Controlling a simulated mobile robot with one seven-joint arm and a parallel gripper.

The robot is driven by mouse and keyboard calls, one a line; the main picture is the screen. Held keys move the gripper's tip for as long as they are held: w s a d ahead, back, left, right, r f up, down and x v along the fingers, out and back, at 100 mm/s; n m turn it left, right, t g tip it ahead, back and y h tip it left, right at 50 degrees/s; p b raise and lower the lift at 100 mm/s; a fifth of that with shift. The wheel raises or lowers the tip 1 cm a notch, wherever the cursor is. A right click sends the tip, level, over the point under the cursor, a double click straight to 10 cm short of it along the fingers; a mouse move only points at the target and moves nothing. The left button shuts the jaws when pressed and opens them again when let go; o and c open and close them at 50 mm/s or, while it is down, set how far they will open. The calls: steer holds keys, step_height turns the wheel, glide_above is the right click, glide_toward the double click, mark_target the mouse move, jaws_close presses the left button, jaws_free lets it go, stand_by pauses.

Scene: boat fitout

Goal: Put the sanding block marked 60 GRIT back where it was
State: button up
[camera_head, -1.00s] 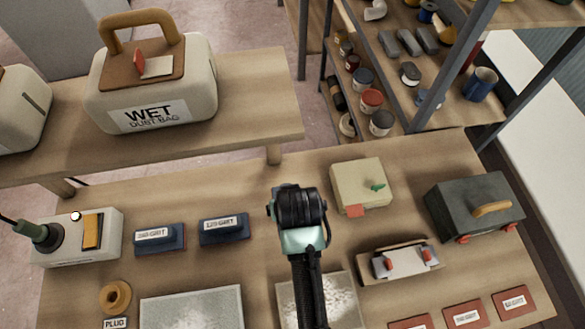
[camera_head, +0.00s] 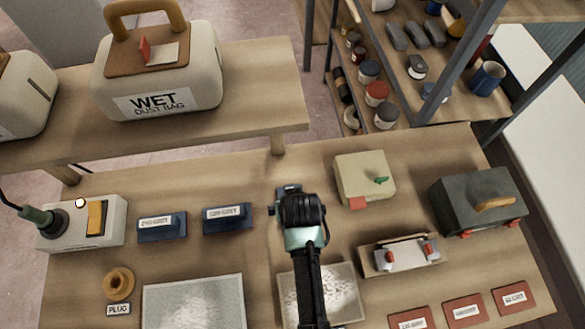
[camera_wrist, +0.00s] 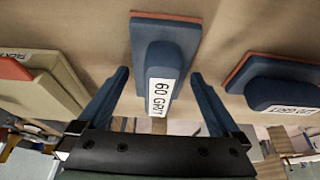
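The sanding block marked 60 GRIT (camera_wrist: 165,70) is dark blue with a white label and a thin reddish base. In the wrist view it lies between my gripper's two fingers (camera_wrist: 158,108), with visible gaps on both sides. My gripper is open and does not appear to touch it. In the head view my gripper (camera_head: 292,192) is over the table, right of two blue sanding blocks, and its wrist hides most of what is below. The nearer of these blocks (camera_head: 228,218) and the far one (camera_head: 162,226) stand in a row with labels too small to read surely.
A cream box (camera_head: 362,172) stands right of my gripper, with a dark case (camera_head: 478,198) farther right. A clamp-like tray (camera_head: 402,256) and a speckled panel (camera_head: 340,290) lie nearer. The WET DUST BAG (camera_head: 160,75) stands on a raised shelf at the left.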

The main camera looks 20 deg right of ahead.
steer(key=shift+v, duration=6.15)
steer(key=shift+w+d, duration=0.1)
